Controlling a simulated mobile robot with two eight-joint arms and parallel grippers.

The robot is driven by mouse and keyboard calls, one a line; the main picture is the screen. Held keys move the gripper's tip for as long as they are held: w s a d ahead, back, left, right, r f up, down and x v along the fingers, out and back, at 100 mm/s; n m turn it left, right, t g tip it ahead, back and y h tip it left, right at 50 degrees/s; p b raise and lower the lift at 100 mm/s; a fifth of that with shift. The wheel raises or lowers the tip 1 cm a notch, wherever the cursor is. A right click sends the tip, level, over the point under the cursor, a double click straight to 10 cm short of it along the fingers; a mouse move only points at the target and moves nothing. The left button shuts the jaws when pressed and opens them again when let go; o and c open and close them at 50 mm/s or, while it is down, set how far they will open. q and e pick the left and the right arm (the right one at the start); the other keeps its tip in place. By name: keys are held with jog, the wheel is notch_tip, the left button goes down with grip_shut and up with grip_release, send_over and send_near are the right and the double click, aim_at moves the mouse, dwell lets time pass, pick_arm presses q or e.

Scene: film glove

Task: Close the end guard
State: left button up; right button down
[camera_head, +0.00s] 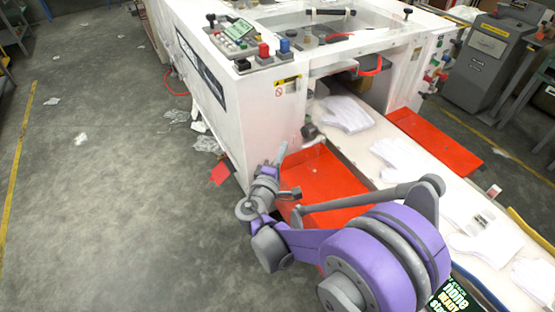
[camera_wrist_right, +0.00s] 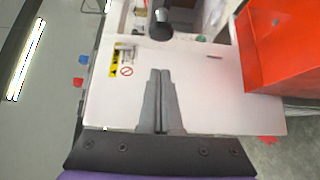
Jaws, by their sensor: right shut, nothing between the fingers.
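The white glove machine (camera_head: 225,110) stands with its end opening toward the conveyor. I cannot clearly pick out the end guard or tell how far open it is. A dark round knob (camera_head: 310,132) sits at the left edge of the opening; a dark knob also shows at the top of the right wrist view (camera_wrist_right: 160,25). My right gripper (camera_head: 279,153) is low by the machine's end face, left of and below the knob. In the right wrist view its fingers (camera_wrist_right: 160,75) are together and empty, in front of the white panel with a yellow warning label (camera_wrist_right: 114,62). My left gripper is not in view.
White gloves (camera_head: 345,113) lie on the conveyor (camera_head: 375,150), with red-orange trays (camera_head: 325,175) on both sides. A control panel with buttons (camera_head: 240,38) and a clear top cover with a black handle (camera_head: 330,12) are above. The floor at left is mostly free, with scattered scraps.

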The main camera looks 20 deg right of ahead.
aim_at(302, 132)
jog(key=shift+w+d+p, duration=0.1)
jog(key=shift+w+d, duration=0.2)
jog(key=shift+d, duration=0.65)
jog(key=shift+w+d+p, duration=0.15)
jog(key=shift+w+d, duration=0.2)
jog(key=shift+d, duration=0.6)
jog(key=shift+w+d+p, duration=0.1)
jog(key=shift+w+d, duration=0.2)
jog(key=shift+d, duration=0.65)
jog(key=shift+s+d, duration=0.1)
jog(key=shift+s, duration=0.05)
